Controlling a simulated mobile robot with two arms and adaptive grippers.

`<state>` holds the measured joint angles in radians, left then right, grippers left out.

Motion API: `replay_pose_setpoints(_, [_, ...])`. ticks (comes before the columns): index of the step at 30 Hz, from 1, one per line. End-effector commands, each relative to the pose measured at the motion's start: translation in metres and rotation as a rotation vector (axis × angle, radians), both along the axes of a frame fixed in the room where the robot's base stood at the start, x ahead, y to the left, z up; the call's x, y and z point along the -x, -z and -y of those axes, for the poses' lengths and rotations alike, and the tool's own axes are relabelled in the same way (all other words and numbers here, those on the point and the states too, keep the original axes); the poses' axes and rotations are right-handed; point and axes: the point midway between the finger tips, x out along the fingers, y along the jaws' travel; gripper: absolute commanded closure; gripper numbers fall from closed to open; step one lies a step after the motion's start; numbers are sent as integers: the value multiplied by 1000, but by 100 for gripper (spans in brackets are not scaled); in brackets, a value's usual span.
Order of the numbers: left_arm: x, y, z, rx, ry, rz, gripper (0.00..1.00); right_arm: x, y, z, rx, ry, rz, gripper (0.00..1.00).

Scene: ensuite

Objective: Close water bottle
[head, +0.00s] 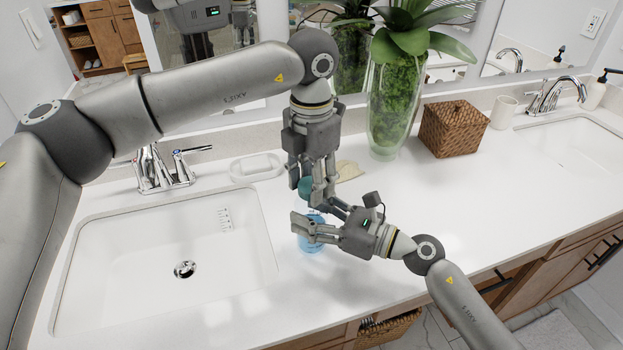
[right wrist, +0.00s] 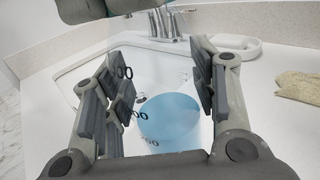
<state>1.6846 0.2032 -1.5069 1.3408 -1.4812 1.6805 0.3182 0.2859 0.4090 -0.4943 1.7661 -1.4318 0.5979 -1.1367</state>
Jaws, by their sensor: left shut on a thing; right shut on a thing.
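The water bottle (head: 311,244) is light blue and see-through, upright on the counter just right of the left sink. My right gripper (head: 312,216) is shut around its upper part, reaching in from the right. In the right wrist view the blue bottle (right wrist: 170,122) shows between the two fingers. My left gripper (head: 313,192) points down from above and is shut on a teal cap (head: 305,187), close over the bottle's top. The fingers hide the bottle's mouth, so I cannot tell whether the cap touches it.
The left sink (head: 120,270) and its faucet (head: 160,172) are on the left. A soap dish (head: 257,167) and a beige cloth (head: 348,170) lie behind the grippers. A glass plant vase (head: 390,120) and a wicker box (head: 453,130) stand back right.

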Motion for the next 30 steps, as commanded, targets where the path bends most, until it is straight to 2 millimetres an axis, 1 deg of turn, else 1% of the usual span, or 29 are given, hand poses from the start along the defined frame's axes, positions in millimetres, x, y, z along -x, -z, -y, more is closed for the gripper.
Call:
replay_pose_setpoints(3, [0, 0, 0, -1, 211, 1, 88, 0, 0, 0, 0, -1, 1, 100])
replay_pose_setpoints(30, [-1, 1, 0, -1, 1820, 2, 88, 1, 0, 0, 0, -2, 1, 100])
